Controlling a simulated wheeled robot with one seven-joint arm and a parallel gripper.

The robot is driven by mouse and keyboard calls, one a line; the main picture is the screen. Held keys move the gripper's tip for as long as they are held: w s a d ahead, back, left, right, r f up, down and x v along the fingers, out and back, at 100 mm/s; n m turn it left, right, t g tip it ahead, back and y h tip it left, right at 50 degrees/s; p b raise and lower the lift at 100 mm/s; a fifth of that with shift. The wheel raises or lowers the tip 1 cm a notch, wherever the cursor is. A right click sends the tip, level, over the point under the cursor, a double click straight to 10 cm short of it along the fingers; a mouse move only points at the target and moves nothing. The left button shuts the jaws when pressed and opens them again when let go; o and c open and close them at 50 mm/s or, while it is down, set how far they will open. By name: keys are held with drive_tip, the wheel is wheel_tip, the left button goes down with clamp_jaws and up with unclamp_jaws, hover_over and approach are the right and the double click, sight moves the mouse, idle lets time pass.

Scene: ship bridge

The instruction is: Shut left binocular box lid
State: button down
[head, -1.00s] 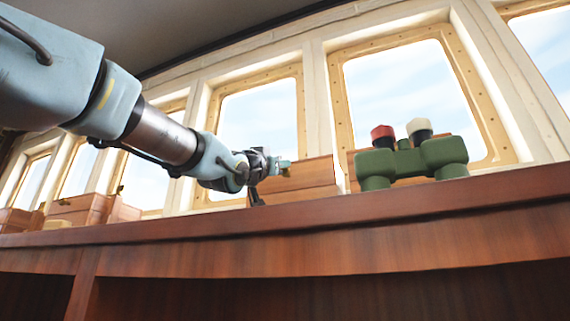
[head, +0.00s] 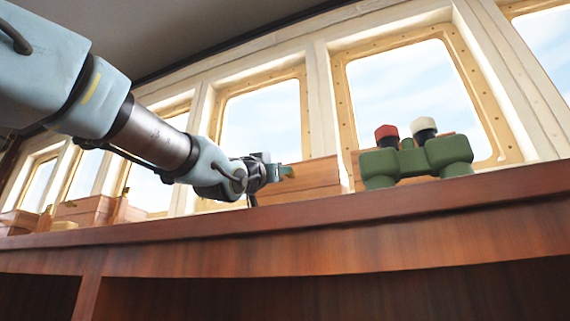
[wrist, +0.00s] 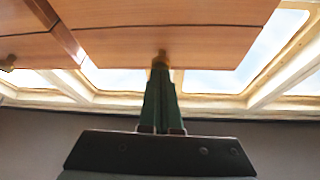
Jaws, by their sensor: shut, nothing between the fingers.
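A wooden box (head: 318,178) stands on the ledge in the middle of the head view, left of the binoculars. A seam runs across its front, and the lid looks down or nearly so; I cannot tell if it is fully shut. My gripper (head: 290,172) is at the left end of this box, its fingers together and empty.
Green binoculars (head: 416,158) with red and white eyepieces stand on the ledge (head: 400,200), in front of another wooden box (head: 355,168). More wooden boxes (head: 84,210) stand at the far left. Windows (head: 262,120) line the wall behind. The ledge front is clear.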

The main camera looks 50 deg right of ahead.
drive_tip(key=s+a+b, duration=0.3)
drive_tip(key=a+b, duration=0.3)
drive_tip(key=a, duration=0.7)
drive_tip(key=shift+a, duration=0.2)
drive_tip(key=shift+r, duration=0.2)
